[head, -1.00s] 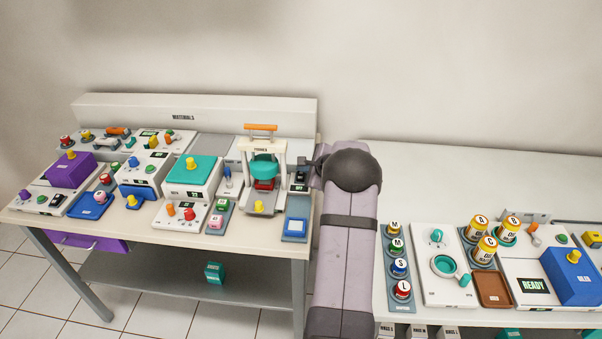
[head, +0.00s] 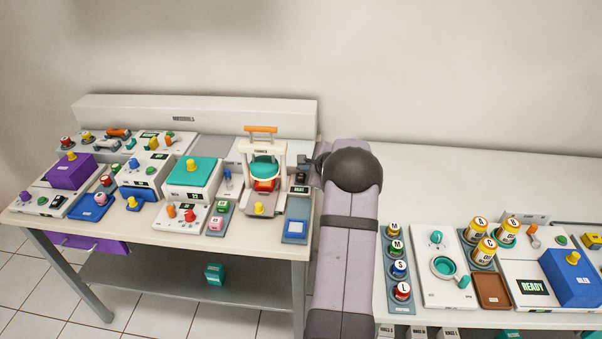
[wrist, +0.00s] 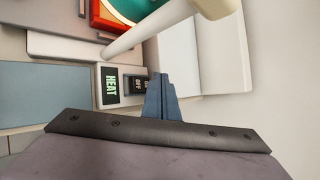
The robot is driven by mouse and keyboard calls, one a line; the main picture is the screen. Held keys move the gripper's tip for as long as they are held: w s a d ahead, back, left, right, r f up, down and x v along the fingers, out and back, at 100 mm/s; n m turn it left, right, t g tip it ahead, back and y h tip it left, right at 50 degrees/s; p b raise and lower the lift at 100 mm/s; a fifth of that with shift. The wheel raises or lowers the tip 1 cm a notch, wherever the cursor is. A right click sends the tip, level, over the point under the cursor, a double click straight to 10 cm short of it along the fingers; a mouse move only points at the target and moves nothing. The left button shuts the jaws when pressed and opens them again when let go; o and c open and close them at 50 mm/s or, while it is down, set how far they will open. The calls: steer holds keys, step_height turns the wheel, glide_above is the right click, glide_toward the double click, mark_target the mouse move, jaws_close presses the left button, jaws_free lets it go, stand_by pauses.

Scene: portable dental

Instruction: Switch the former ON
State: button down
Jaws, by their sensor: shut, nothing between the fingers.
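The former (head: 279,150) is a white frame with an orange top handle, a teal round part and a glowing orange-red area, at the right end of the left table. In the wrist view, its small display (wrist: 111,85) is lit with green "HEAT". A dark rocker switch (wrist: 135,86) marked with small lettering sits beside the display. My gripper (wrist: 160,82) is shut and empty, its tips just beside the switch. I cannot tell whether they touch it. In the head view my arm hides most of the gripper.
The former's pale post (wrist: 150,28) crosses close above the tips in the wrist view. A blue-framed pad (head: 295,226) lies in front of the former. Several devices with knobs crowd the left table. The right table holds jars and a blue box (head: 574,275).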

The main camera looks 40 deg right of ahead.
mark_target(303, 179)
steer(key=shift+r, duration=0.1)
stand_by(0.3)
steer(key=shift+s+a+r+p, duration=0.1)
steer(key=shift+r+p, duration=0.35)
steer(key=shift+r, duration=0.35)
steer(key=shift+s+a+r+p, duration=0.15)
steer(key=shift+r+p, duration=0.25)
steer(key=shift+r, duration=0.35)
steer(key=shift+s+a+r+p, duration=0.1)
steer(key=shift+r+p, duration=0.35)
steer(key=shift+r, duration=0.35)
